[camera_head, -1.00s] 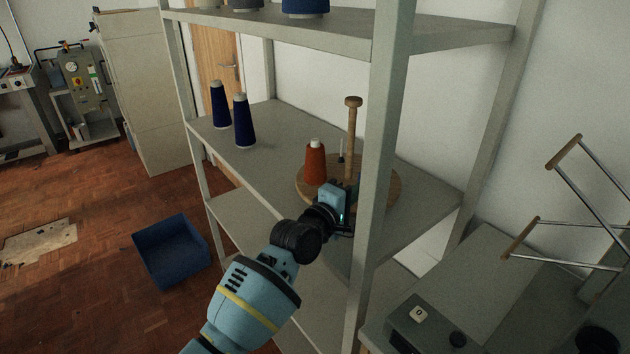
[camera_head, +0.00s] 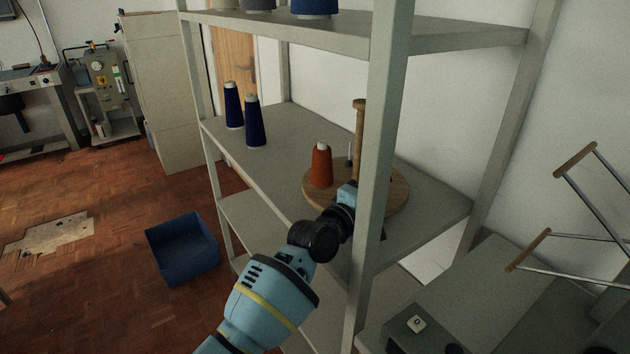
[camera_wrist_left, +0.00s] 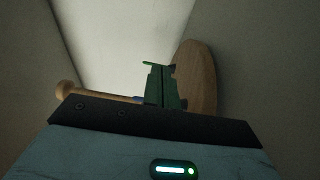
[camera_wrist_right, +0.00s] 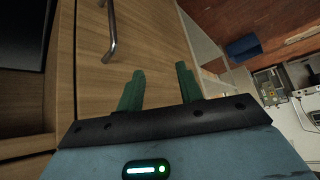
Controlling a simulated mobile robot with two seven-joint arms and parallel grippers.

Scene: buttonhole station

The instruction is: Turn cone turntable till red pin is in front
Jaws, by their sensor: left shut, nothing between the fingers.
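The cone turntable (camera_head: 398,192) is a round wooden disc on the middle shelf, with a wooden post (camera_head: 359,130). An orange cone (camera_head: 321,166) stands on its left side, and a thin pale-tipped pin (camera_head: 349,158) shows behind. I see no red pin; the shelf upright and my arm cover part of the disc. My left gripper (camera_wrist_left: 160,68) is shut and empty beside the disc, which also shows in the left wrist view (camera_wrist_left: 200,80); I cannot tell whether they touch. In the head view its fingers are hidden. My right gripper (camera_wrist_right: 158,82) is open and empty.
The shelf's front upright (camera_head: 385,120) stands close to my left wrist. Two dark blue cones (camera_head: 254,122) stand left on the same shelf. A blue bin (camera_head: 182,250) is on the floor. A wooden front with a metal handle (camera_wrist_right: 110,30) faces my right gripper.

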